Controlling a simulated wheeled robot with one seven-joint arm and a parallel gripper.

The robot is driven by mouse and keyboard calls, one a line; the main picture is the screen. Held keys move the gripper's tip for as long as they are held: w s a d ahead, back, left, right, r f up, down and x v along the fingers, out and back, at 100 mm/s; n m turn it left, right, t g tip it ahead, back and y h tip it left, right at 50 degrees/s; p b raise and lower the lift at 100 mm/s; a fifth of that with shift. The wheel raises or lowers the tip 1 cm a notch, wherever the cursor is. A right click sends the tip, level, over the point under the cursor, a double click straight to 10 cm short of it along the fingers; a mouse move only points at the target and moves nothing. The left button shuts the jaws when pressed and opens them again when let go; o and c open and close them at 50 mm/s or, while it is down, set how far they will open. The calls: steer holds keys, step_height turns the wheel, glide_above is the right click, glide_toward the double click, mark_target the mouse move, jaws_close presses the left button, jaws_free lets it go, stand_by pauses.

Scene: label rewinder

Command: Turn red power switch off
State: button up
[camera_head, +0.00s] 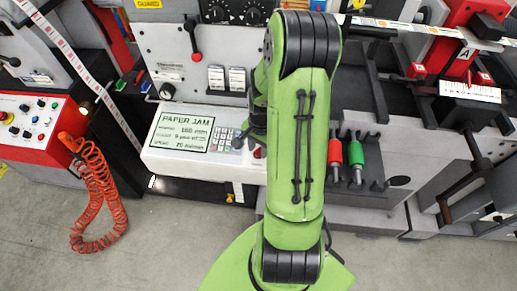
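No switch can be clearly read as the red power switch. A small red part (258,152) shows at the right end of the white console (160,160), beside the keypad, and my green arm partly hides it. A lever with a red end (196,56) is on the grey upright panel above. My gripper (239,140) seems to be the small dark end at the left edge of my arm, over the console near the keypad. It is mostly hidden, and its fingers cannot be made out. I cannot tell whether it touches anything.
The console screen (182,132) reads "PAPER JAM". A red control box (35,118) with several buttons and a coiled orange hose (98,195) are at left. Red and green handles (355,152) stand right of my arm. Grey floor (150,250) is clear in front.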

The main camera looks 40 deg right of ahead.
steer(key=shift+f, duration=0.35)
steer(key=shift+c, duration=0.4)
jaws_close()
steer(key=shift+n, duration=0.3)
steer(key=n+b, duration=0.1)
steer(key=n, duration=0.3)
steer(key=shift+g, duration=0.3)
steer(key=n, duration=0.2)
steer(key=n+b, duration=0.1)
steer(key=n, duration=0.2)
steer(key=shift+a+g+h, duration=0.1)
steer(key=shift+g+h, duration=0.2)
